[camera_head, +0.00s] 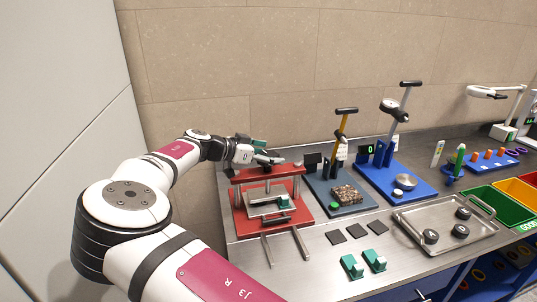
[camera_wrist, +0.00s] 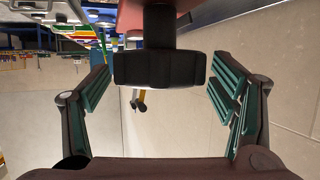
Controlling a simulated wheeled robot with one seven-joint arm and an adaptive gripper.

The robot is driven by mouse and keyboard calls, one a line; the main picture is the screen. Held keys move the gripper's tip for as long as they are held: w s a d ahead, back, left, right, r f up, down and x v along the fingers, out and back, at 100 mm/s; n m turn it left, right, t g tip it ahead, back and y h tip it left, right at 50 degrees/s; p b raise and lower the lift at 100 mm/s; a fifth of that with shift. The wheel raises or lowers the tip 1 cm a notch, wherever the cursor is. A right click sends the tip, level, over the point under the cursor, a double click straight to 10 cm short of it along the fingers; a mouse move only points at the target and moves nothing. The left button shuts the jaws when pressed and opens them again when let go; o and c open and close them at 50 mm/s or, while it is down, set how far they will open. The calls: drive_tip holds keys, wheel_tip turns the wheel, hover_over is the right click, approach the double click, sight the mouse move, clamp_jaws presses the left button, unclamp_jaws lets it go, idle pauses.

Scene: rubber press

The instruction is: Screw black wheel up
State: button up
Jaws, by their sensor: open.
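In the wrist view the black wheel (camera_wrist: 160,69) hangs in the upper middle, below a red plate (camera_wrist: 145,15). My gripper (camera_wrist: 163,88) is open, one green-padded finger on each side of the wheel, with a gap on both sides. In the head view my gripper (camera_head: 268,158) is at the top of the red press (camera_head: 268,174), where the wheel is hard to make out behind it.
Right of the press stand a dark-base lever press (camera_head: 340,185) and a blue-base press (camera_head: 398,180). A metal tray (camera_head: 445,222) with black round parts lies at front right. Black squares (camera_head: 356,231) and green blocks (camera_head: 363,264) lie in front. A wall runs behind the table.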

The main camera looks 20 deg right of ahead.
drive_tip(key=c, duration=1.2)
drive_tip(key=shift+s+n+p, duration=0.15)
drive_tip(key=shift+n+p, duration=0.15)
drive_tip(key=shift+p, duration=0.05)
